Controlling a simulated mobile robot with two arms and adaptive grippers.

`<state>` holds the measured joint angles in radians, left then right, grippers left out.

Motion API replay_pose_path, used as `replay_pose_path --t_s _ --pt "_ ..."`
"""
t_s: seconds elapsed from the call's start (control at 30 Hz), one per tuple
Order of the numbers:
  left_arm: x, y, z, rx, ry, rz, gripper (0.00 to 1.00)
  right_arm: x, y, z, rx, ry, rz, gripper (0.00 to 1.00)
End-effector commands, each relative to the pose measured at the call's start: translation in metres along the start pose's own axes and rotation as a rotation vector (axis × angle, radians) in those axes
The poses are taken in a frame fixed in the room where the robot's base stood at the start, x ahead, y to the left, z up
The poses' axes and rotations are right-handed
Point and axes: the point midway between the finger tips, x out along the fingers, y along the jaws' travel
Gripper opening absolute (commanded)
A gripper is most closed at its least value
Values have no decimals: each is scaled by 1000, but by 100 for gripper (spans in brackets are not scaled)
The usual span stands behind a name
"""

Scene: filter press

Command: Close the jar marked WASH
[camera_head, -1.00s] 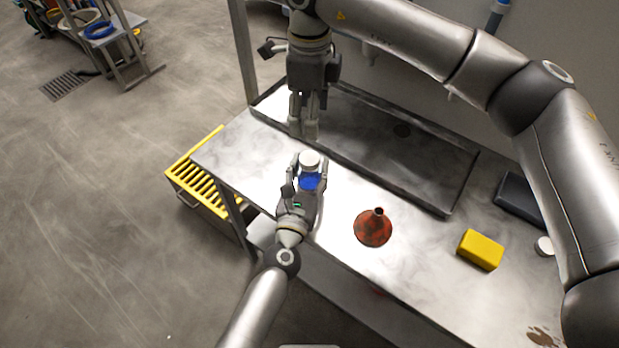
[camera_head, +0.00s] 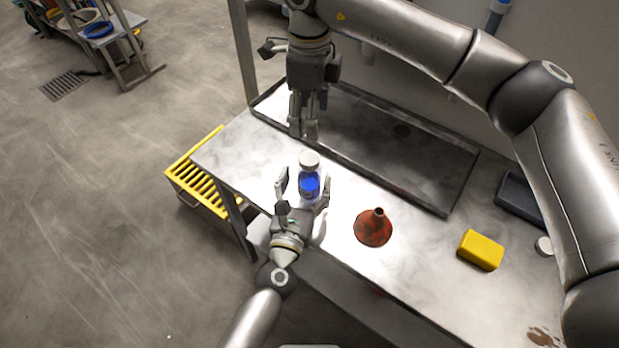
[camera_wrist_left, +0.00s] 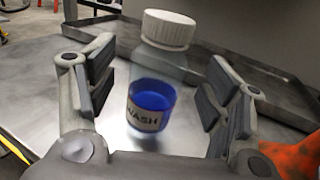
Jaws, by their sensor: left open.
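The WASH jar (camera_head: 308,184) is clear with blue liquid and stands upright on the metal table. Its label shows in the left wrist view (camera_wrist_left: 146,117). A white ribbed cap (camera_head: 309,159) sits on its top, also seen in the left wrist view (camera_wrist_left: 169,29); I cannot tell how tight it is. My left gripper (camera_head: 303,187) is open, with its fingers apart on either side of the jar and not gripping it. My right gripper (camera_head: 304,131) points down behind and above the cap, apart from it; its finger opening is unclear.
A rusty red funnel (camera_head: 373,229) stands right of the jar. A yellow block (camera_head: 480,250), a small white round thing (camera_head: 544,246) and a dark tray (camera_head: 519,198) lie farther right. A shallow metal basin (camera_head: 440,207) runs along the back. A yellow grated crate (camera_head: 196,187) is beside the table's left end.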

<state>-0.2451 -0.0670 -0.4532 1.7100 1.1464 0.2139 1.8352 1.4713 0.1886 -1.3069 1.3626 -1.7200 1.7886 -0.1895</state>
Motion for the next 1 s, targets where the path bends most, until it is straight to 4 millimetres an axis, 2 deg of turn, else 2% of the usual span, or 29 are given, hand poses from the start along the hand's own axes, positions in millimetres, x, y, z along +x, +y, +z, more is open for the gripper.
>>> replay_pose_path --t_s 0.03,0.2,0.4,0.57,1.0 --pt "-14 0 -2 3 4 -3 73 0 0 0 0 0 0 64" --pt "-49 0 -1 3 3 -3 73 0 0 0 0 0 0 64" --pt "-76 0 -1 2 2 -2 73 0 0 0 0 0 0 64" --pt "-82 0 0 0 0 -2 73 0 0 0 0 0 0 64" --pt "-82 0 0 0 0 -1 73 0 0 0 0 0 0 64"
